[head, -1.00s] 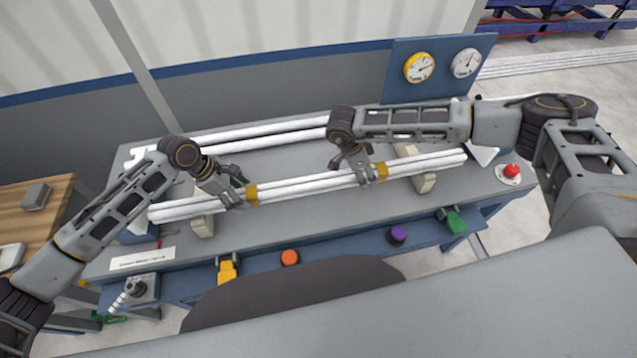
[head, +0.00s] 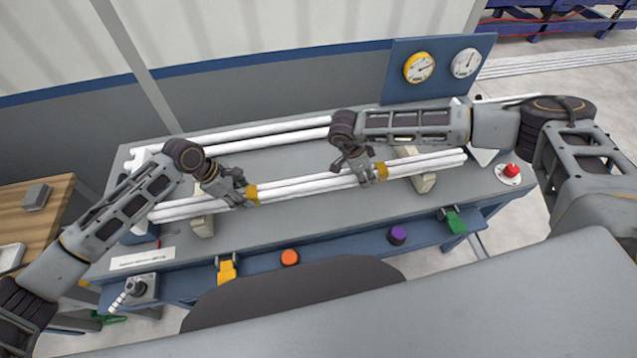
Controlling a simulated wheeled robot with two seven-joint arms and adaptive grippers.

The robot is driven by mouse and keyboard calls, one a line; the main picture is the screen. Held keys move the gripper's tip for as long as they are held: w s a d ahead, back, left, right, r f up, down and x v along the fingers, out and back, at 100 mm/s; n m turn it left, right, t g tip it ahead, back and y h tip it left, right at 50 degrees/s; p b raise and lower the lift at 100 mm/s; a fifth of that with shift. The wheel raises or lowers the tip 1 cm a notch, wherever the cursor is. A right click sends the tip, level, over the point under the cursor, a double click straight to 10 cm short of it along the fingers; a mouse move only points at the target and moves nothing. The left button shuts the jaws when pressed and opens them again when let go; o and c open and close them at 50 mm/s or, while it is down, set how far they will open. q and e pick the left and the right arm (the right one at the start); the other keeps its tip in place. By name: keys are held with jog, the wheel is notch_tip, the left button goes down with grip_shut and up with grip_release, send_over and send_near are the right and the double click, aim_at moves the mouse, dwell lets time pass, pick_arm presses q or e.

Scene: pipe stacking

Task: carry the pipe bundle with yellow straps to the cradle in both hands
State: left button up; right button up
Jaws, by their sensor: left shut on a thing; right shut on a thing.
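The white pipe bundle with yellow straps (head: 308,185) lies across the front part of the grey bench, nearly level. One yellow strap (head: 252,194) shows beside my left gripper, the other (head: 382,170) beside my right gripper. My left gripper (head: 238,200) is shut on the bundle just left of the left strap. My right gripper (head: 369,180) is shut on it just left of the right strap. Cream supports, the left one (head: 203,225) and the right one (head: 425,183), stand under the bundle near its ends. I cannot tell whether the bundle touches them.
More white pipes (head: 285,128) lie at the back of the bench (head: 330,222). A red button (head: 511,170) is at the right end. Orange (head: 290,257) and purple (head: 398,234) knobs line the front. A gauge panel (head: 440,68) stands behind. A wooden table (head: 35,215) is at left.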

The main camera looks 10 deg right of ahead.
pick_arm(q)
grip_shut()
pick_arm(e)
grip_shut()
pick_arm(q)
jog(key=shift+w+r, duration=0.1)
pick_arm(e)
jog(key=shift+w, duration=0.1)
